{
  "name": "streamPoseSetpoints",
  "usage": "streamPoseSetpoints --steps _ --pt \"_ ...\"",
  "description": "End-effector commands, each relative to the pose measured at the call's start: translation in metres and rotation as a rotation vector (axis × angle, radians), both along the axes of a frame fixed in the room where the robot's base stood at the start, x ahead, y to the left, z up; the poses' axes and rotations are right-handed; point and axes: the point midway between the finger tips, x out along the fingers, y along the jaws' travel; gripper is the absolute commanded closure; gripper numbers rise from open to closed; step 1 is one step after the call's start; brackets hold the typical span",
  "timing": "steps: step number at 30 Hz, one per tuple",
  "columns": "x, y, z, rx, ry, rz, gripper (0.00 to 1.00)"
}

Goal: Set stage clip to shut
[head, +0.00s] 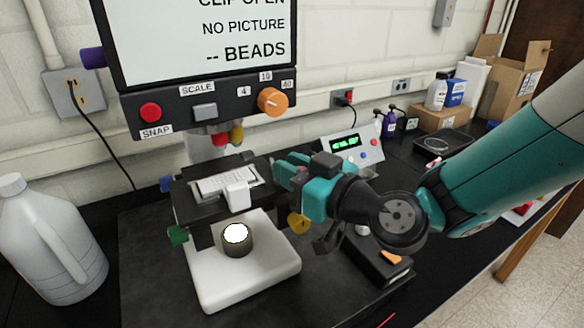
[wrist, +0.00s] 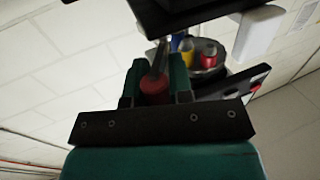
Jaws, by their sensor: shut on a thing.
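The microscope's dark stage (head: 190,208) carries a pale slide (head: 225,186) and a white block (head: 238,197) at its front edge. My gripper (head: 280,172) is at the right side of the stage in the head view, and its fingertips are hard to make out there. In the wrist view my gripper (wrist: 157,72) has its two dark green fingers on either side of a red knob (wrist: 154,90) on a grey stem, and is shut on it. The screen (head: 210,35) reads "CLIP OPEN", "NO PICTURE" and "-- BEADS".
Objective lenses (wrist: 208,56) hang close by. A lit lamp (head: 237,234) sits on the white base (head: 245,285) below the stage. A yellow knob (head: 298,223) and green knob (head: 177,236) flank it. A display box (head: 352,147) stands behind my gripper. A jug (head: 45,240) is at left.

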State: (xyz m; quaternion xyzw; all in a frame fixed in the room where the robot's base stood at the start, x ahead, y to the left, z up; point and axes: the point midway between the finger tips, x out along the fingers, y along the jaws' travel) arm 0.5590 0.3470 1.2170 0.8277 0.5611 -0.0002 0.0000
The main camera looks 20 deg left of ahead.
Motion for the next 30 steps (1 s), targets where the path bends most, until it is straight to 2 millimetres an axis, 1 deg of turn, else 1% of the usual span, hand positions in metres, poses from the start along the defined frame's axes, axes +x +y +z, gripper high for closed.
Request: streamPoseSetpoints --steps 5,11,19,30 --pt "0.001 0.000 -0.002 0.002 -0.003 0.018 1.00" --pt "0.004 0.000 -0.007 0.004 -0.007 0.097 1.00" --pt "0.009 0.000 -0.009 0.003 -0.009 0.294 1.00" --pt "0.014 0.003 -0.002 0.001 -0.003 0.551 1.00"
